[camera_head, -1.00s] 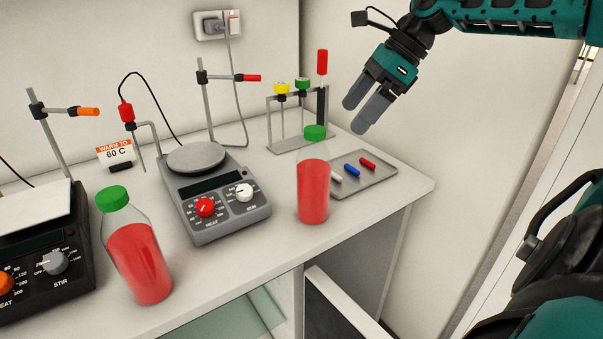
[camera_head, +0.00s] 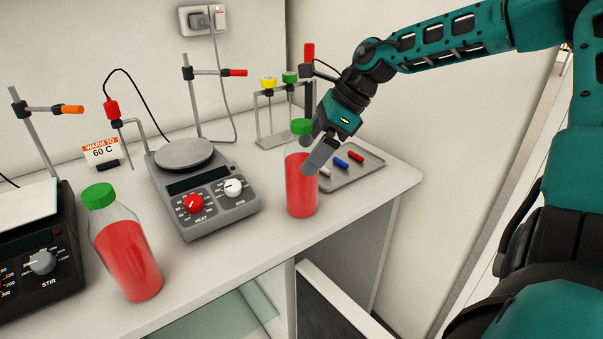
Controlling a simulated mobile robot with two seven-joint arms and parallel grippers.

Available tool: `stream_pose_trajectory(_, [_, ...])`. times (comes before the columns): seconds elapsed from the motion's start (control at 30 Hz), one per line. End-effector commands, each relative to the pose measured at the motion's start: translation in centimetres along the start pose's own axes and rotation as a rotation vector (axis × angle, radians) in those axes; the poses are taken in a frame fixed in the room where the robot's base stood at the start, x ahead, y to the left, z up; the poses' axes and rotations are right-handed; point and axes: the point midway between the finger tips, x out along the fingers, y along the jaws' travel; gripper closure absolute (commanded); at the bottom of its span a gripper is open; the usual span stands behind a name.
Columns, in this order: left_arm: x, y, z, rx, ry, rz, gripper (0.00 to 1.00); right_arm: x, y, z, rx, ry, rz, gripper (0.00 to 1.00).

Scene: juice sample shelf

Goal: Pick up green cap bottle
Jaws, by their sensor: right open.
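Two clear bottles with green caps and red liquid stand upright on the white bench. The right-hand green cap bottle (camera_head: 300,192) is near the bench's right side. The other green cap bottle (camera_head: 128,255) is at the front left. My right gripper (camera_head: 314,156) is open at the upper part of the right-hand bottle. One finger overlaps the bottle's right side just below the cap. The other finger is mostly hidden, so I cannot tell whether they touch the bottle. My left gripper is out of view.
A grey hot plate (camera_head: 212,208) stands between the bottles, and a black one (camera_head: 40,262) is at far left. A tray (camera_head: 345,180) with small coloured bars and a tube rack (camera_head: 284,139) are behind the right-hand bottle. The bench's right edge is close.

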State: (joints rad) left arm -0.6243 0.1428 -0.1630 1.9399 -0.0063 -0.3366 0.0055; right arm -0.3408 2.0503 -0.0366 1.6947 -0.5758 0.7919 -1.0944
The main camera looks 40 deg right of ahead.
Motion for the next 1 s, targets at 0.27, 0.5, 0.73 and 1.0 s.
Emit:
stream_pose_trajectory(0.27, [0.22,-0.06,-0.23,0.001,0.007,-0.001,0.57,1.27,-0.02,0.01,-0.001,-0.001,-0.001,0.00])
stream_pose_trajectory(0.5, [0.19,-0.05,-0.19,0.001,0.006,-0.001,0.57,1.24,-0.02,0.00,-0.001,-0.001,-0.001,0.08])
stream_pose_trajectory(0.73, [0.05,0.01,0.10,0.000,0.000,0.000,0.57,1.23,-0.02,-0.01,-0.001,0.000,-0.001,0.30])
stream_pose_trajectory(1.0, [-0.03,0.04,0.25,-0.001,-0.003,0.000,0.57,1.23,-0.03,-0.01,-0.001,0.000,-0.001,0.56])
